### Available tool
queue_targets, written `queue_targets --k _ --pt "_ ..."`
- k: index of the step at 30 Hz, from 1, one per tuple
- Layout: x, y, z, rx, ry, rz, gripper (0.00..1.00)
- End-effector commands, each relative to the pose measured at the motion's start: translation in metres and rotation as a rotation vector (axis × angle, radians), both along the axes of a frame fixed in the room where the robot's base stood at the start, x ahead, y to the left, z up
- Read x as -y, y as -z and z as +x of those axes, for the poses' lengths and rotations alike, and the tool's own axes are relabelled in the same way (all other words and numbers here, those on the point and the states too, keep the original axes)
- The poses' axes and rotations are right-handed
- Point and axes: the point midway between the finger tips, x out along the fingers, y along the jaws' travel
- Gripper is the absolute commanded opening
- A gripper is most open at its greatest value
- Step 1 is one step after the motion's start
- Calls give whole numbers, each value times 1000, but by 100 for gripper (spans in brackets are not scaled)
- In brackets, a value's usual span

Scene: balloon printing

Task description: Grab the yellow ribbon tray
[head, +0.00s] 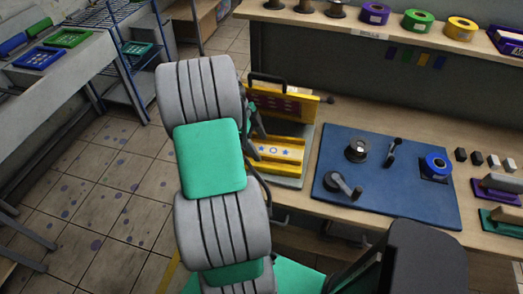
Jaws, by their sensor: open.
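The yellow thing most like a tray is a yellow slotted piece (279,151) with blue shapes on it, low in a press-like stand on the bench. I cannot tell for sure that it is the yellow ribbon tray. A yellow upright plate with a dark red panel (286,104) and a black handle stands behind it. A yellow ribbon roll (461,28) sits on the upper shelf. My gripper (254,137) shows only as dark and green bits beside my arm, just left of the yellow stand. It is open. Its fingertips are mostly hidden behind my arm.
A blue board (390,205) with a crank and spools lies right of the stand. Purple (375,13) and green (418,20) rolls are on the shelf. A blue tray (38,57) and a green tray (68,37) lie at left.

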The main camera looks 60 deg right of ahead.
Motion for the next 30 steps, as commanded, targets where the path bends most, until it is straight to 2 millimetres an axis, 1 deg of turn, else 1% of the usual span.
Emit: queue_targets --k 3,9,10,30 --pt "1 10 -5 1 1 -1 76" --pt "1 12 -5 2 0 -2 76" --pt "1 12 -5 2 0 -2 75" --pt "1 12 -4 1 0 -2 20"
